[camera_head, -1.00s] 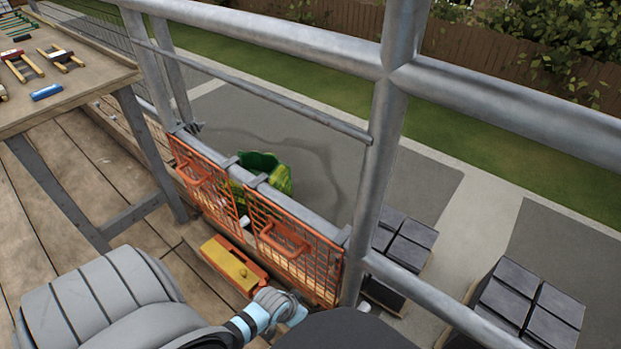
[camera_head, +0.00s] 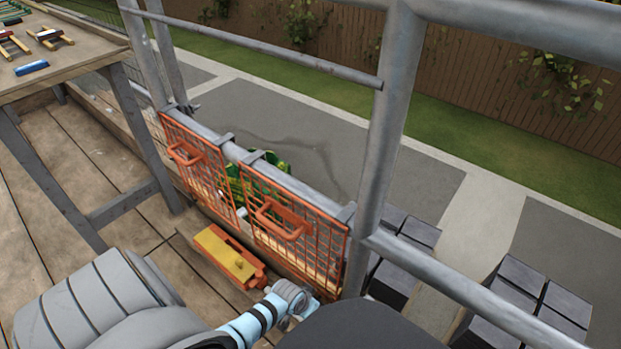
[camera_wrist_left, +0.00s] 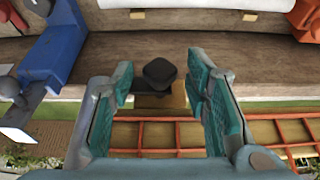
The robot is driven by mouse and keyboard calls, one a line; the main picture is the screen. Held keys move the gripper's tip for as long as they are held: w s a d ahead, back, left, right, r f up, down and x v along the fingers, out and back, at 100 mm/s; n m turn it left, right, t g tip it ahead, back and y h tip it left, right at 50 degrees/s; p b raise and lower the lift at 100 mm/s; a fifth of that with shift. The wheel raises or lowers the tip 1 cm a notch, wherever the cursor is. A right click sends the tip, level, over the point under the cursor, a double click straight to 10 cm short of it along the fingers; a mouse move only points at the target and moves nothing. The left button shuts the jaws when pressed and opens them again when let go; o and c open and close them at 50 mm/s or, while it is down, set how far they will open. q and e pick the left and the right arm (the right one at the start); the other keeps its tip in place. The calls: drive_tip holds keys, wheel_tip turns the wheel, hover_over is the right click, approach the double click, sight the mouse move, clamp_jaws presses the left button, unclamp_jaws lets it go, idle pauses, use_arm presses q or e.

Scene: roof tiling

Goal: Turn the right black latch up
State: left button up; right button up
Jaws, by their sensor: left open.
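A black latch (camera_wrist_left: 160,72) shows in the left wrist view, with its blocky end in the middle of the picture. It sits in front of a brown wooden beam (camera_wrist_left: 250,65), above a small tan wood piece (camera_wrist_left: 172,100). My left gripper (camera_wrist_left: 160,88) is open, its teal-padded fingers on either side of the latch, with gaps to both pads. I cannot tell how the latch is turned. In the head view no black latch can be made out, and the left gripper's fingers are not visible. My right gripper is not in view.
A blue clamp-like part (camera_wrist_left: 52,48) stands left of the fingers, and an orange mesh (camera_wrist_left: 190,137) lies below them. In the head view, two orange mesh panels (camera_head: 322,257) hang on the grey rail, near a yellow-orange box (camera_head: 222,252). A tool table (camera_head: 75,62) stands left.

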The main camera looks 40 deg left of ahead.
use_arm(q)
drive_tip(key=shift+c, duration=0.4)
clamp_jaws()
drive_tip(key=shift+a+f+n+h+b, duration=0.1)
drive_tip(key=shift+a+n+h+b, duration=0.2)
drive_tip(key=shift+h, duration=0.75)
drive_tip(key=shift+a+f+n+h+b, duration=0.15)
drive_tip(key=shift+h+b, duration=0.3)
drive_tip(key=shift+h, duration=0.65)
drive_tip(key=shift+a+r+n+h+b, duration=0.1)
drive_tip(key=shift+n+h+b, duration=0.2)
drive_tip(key=shift+h, duration=0.75)
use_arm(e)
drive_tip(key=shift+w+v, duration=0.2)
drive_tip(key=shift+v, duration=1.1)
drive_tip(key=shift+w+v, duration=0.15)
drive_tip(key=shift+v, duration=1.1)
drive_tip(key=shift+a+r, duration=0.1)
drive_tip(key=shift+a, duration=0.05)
